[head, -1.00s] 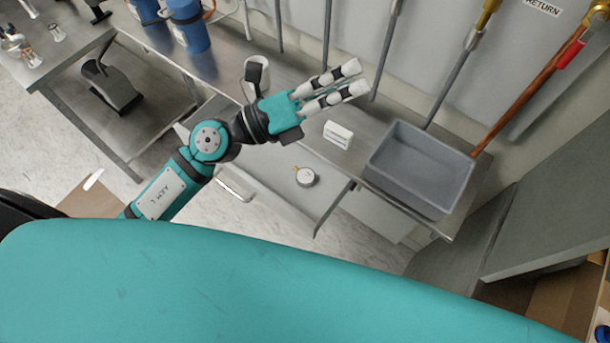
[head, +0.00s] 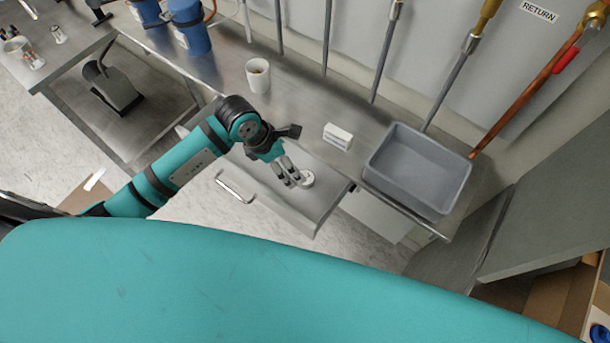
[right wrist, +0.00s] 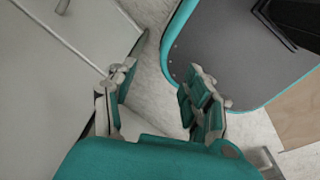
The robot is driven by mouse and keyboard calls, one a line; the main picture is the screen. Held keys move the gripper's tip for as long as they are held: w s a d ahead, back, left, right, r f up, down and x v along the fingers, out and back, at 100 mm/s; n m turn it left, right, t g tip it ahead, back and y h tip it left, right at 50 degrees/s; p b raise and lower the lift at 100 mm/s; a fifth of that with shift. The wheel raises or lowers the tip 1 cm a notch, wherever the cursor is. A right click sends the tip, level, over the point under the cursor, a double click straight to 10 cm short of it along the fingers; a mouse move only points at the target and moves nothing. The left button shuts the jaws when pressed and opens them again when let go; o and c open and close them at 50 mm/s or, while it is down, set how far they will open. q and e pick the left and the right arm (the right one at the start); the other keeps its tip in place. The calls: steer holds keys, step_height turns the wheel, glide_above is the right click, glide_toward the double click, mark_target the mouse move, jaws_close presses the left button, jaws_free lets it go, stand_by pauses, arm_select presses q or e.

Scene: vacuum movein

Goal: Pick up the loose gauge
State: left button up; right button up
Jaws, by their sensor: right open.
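The loose gauge (head: 308,179), a small round pale disc, lies in the open metal drawer (head: 320,200) below the counter in the head view. My left gripper (head: 291,183) points down into the drawer with its fingertips right beside the gauge and covering its left edge. I cannot tell whether the fingers touch it, or how far apart they are. My right gripper (right wrist: 155,100) shows in the right wrist view with its fingers apart and nothing between them, above the pale floor. It is not seen in the head view.
The steel counter holds a white cup (head: 258,75), a small white block (head: 338,136), a grey bin (head: 405,195) and blue canisters (head: 188,25). The drawer handle (head: 235,187) sticks out at the front. Vertical pipes (head: 388,50) run up the wall behind.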

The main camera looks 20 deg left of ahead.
mark_target(304, 174)
arm_select(q)
steer(key=x, duration=1)
steer(key=shift+d+p, duration=0.15)
steer(key=shift+p, duration=0.25)
steer(key=shift+c, duration=0.3)
steer(key=c, duration=1.6)
steer(key=shift+r, duration=0.1)
steer(key=shift+c, duration=0.2)
